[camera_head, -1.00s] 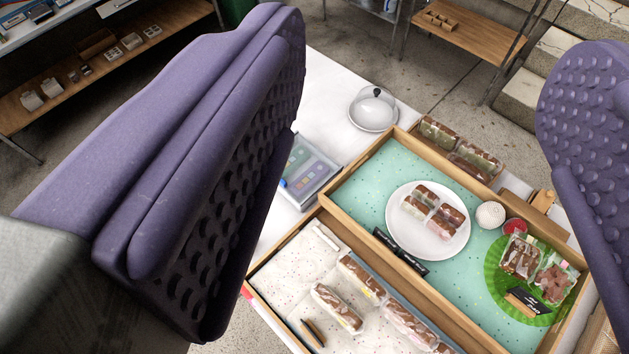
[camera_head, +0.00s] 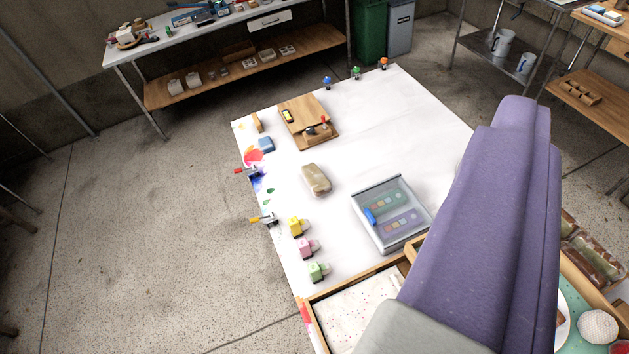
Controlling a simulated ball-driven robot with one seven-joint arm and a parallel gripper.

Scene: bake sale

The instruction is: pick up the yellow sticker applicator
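The yellow sticker applicator (camera_head: 297,227) sits on the white table near its left edge. It is a small yellow block with a pale, clear-looking end at its right. A pink one (camera_head: 307,247) and a green one (camera_head: 318,271) of like shape stand below it in a row. One purple padded finger of my gripper (camera_head: 490,215) fills the right of the view, well to the right of the applicator and apart from it. The other finger is out of view, so the opening between them is hidden.
A clear-lidded case (camera_head: 390,214) lies right of the applicators. A wrapped loaf-like item (camera_head: 316,179) and a wooden board (camera_head: 307,120) lie farther back. Two small clamps (camera_head: 263,219) (camera_head: 247,171) sit on the left table edge. A wooden tray (camera_head: 314,323) stands at the front.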

